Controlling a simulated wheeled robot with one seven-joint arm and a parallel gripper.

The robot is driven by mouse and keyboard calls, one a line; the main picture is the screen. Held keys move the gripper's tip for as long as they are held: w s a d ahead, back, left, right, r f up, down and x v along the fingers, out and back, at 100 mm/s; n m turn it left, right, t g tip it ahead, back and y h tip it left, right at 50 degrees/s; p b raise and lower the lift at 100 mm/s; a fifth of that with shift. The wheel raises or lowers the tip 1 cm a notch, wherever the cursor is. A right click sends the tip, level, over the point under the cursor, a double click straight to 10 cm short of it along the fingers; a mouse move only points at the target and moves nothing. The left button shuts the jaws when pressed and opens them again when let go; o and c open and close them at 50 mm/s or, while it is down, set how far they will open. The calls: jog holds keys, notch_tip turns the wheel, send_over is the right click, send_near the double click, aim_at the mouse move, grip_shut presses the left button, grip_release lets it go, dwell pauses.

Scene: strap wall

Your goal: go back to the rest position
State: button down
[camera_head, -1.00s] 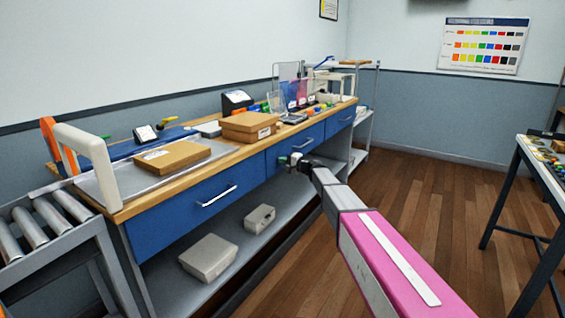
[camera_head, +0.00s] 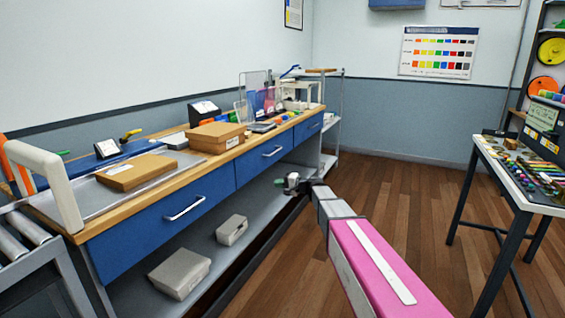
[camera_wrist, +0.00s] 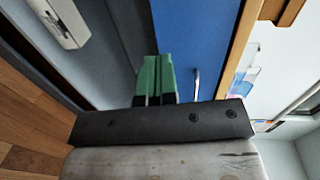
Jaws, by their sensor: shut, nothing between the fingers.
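My gripper (camera_head: 290,184) is at the end of my pink and grey arm, in front of the workbench and below its top. In the wrist view its green fingers (camera_wrist: 155,78) are together with nothing between them. Behind them in that view are a blue drawer front (camera_wrist: 185,35) and its metal handle. My gripper looks apart from the bench, though the exact gap is hard to tell.
The wooden-topped bench (camera_head: 70,221) holds cardboard boxes (camera_head: 215,136) and has blue drawers (camera_head: 150,217). Grey cases (camera_head: 180,272) lie on its lower shelf. A roller conveyor (camera_head: 25,262) stands at left, a second table (camera_head: 505,178) at right. The wooden floor (camera_head: 400,200) between is clear.

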jog(key=s+d+f+n+g+h, duration=0.1)
jog(key=s+d+f+g+h, duration=0.2)
jog(key=s+f, duration=0.45)
jog(key=s+d+f+n+g+h, duration=0.15)
jog(key=s+d+f+h, duration=0.35)
jog(key=s, duration=0.5)
jog(key=s+d+f+n+g+h, duration=0.1)
jog(key=s+d+f+h, duration=0.1)
jog(key=s+d, duration=0.5)
jog(key=s+d+f+g+h, duration=0.1)
jog(key=s+d+f+h, duration=0.2)
jog(key=s+d+h, duration=0.2)
jog(key=s+d, duration=0.3)
jog(key=s, duration=0.2)
jog(key=shift+s+n, duration=0.2)
jog(key=shift+n, duration=0.15)
jog(key=shift+d, duration=0.1)
